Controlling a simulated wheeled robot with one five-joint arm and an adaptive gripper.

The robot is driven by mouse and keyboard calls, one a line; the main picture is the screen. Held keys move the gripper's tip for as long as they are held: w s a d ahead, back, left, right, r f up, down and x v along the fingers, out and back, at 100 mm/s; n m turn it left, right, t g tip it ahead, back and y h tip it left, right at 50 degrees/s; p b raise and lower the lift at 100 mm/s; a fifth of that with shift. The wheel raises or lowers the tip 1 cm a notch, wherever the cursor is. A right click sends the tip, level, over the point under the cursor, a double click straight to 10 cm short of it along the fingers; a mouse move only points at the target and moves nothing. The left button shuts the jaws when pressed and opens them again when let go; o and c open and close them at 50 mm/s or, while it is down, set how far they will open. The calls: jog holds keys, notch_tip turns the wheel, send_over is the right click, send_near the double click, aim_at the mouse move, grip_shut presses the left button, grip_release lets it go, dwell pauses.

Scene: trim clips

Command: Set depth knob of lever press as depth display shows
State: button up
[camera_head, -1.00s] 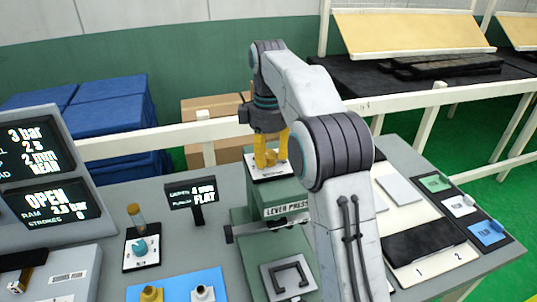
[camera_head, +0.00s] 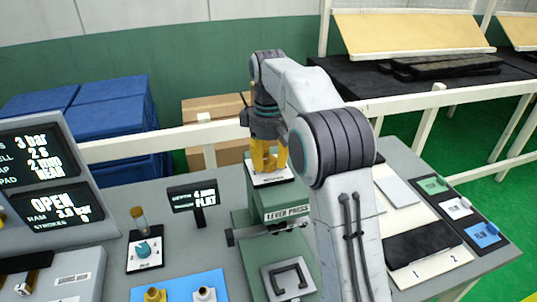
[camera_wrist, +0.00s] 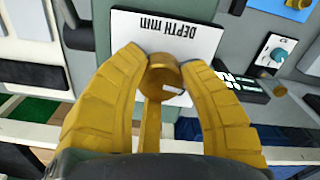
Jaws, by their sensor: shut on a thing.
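My gripper (camera_wrist: 166,68) has its yellow fingers shut on the brass depth knob (camera_wrist: 163,78), one on each side of it. The knob has a small pale mark on its face. It sits on a white plate (camera_wrist: 190,35) lettered DEPTH MM, and the plate's scale is mostly hidden by the fingers. In the head view my gripper (camera_head: 268,165) is over the plate on top of the green lever press (camera_head: 252,222). The depth display (camera_head: 192,195), a small black screen left of the press, appears to read 4 mm, with FLAT below.
A large screen panel (camera_head: 60,204) stands at left, showing OPEN and other readings. A teal knob (camera_head: 143,249) on a white plate and a blue mat (camera_head: 180,284) with brass and silver parts lie before the display. A tray (camera_head: 393,247) lies at right.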

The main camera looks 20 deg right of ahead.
aim_at(268, 159)
jog(key=m+p, duration=0.1)
jog(key=m, duration=0.2)
jog(key=m+p, duration=0.1)
jog(key=m, duration=0.1)
jog(key=shift+s+f+m+p, duration=0.15)
jog(key=shift+m+p, duration=0.15)
jog(key=shift+m, duration=0.1)
jog(key=shift+f, duration=0.1)
dwell(0.3)
jog(key=o, duration=1.2)
jog(key=shift+r, duration=0.3)
notch_tip(268, 159, up, 12)
jog(key=shift+f, duration=0.2)
